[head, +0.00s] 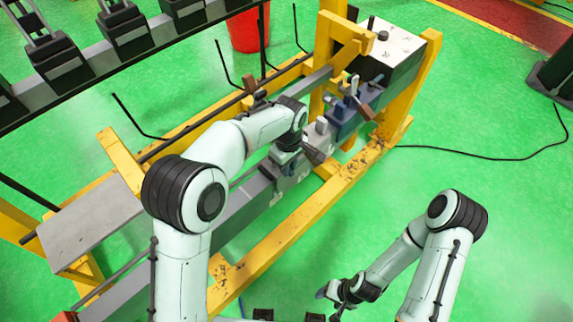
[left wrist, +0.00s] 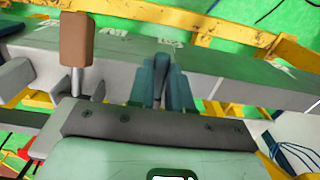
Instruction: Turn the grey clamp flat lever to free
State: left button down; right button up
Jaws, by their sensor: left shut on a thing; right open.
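My left gripper (head: 287,152) reaches down to the grey clamp (head: 290,172) on the long rail in the head view. In the left wrist view, the dark teal fingers of my left gripper (left wrist: 163,72) are close together, shut on a thin part that they mostly hide. It appears to be the clamp's flat lever, but its angle cannot be told. A brown-handled lever (left wrist: 77,42) stands upright to the left of the fingers, apart from them. My right gripper (head: 343,291) is open and empty above the floor at the lower right, away from the clamp.
A blue clamp (head: 345,118) with a brown handle stands further along the rail. A yellow frame (head: 290,235) surrounds the rail. A white-topped box (head: 390,48) is at the far end. A red bin (head: 247,32) stands behind. Green floor to the right is mostly clear.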

dwell(0.4)
pick_arm(q)
jog(key=c, duration=1)
grip_release()
jog(key=shift+c, duration=0.2)
notch_tip(320, 180, up, 14)
jog(key=p, duration=0.1)
jog(key=shift+f+p, duration=0.25)
jog(key=shift+p, duration=0.15)
pick_arm(e)
jog(key=shift+w+r, duration=1.15)
jog(key=shift+r, duration=0.1)
